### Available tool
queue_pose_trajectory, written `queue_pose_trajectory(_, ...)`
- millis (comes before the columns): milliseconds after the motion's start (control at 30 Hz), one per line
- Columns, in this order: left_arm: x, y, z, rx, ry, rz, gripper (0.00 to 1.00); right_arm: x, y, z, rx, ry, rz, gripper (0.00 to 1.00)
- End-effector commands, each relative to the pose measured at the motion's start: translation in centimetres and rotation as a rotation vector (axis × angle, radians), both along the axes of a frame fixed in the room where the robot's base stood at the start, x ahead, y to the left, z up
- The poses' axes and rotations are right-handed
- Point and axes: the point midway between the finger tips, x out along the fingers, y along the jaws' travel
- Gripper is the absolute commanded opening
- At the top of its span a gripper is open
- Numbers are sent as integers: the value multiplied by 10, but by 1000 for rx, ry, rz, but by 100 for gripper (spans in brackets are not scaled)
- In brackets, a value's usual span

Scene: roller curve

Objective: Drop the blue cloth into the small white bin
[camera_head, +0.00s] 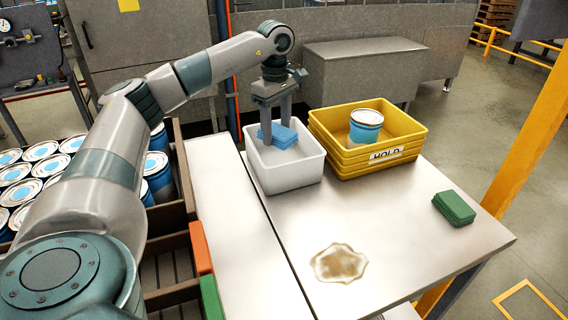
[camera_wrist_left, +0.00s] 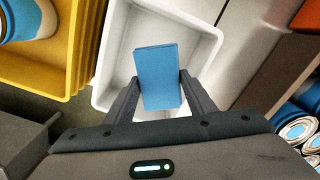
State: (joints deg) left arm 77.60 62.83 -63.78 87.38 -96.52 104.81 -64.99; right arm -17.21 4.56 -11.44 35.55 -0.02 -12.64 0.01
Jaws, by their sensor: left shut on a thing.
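The blue cloth (camera_head: 279,136) is a folded block held between the fingers of my left gripper (camera_head: 278,130). The small white bin (camera_head: 291,178) stands at the back left of the metal table. In the left wrist view the cloth (camera_wrist_left: 158,78) lies between both fingertips (camera_wrist_left: 159,90), over the inside of the white bin (camera_wrist_left: 206,47). I cannot tell whether the cloth touches the bin floor. My right gripper is not in view.
A yellow bin (camera_head: 345,161) labelled HOLD, with a blue can (camera_head: 365,126) inside, stands right of the white bin. A folded green cloth (camera_head: 454,208) lies at the table's right. A brown spill (camera_head: 340,263) marks the front. Crated cans (camera_head: 40,152) are at left.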

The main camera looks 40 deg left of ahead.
Motion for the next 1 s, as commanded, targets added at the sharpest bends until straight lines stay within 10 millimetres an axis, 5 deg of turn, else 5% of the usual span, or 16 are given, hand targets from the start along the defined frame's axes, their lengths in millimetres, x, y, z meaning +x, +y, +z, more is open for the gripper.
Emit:
queue_pose_trajectory(533, 0, 0, -14, 0, 0, 0, 26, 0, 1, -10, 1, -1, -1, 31)
queue_pose_trajectory(567, 0, 0, -14, 0, 0, 0, 55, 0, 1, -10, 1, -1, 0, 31)
queue_pose_trajectory(633, 0, 0, -14, 0, 0, 0, 71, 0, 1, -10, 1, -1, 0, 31)
queue_pose_trajectory(1000, 0, 0, -13, 0, -1, 0, 72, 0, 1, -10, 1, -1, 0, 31)
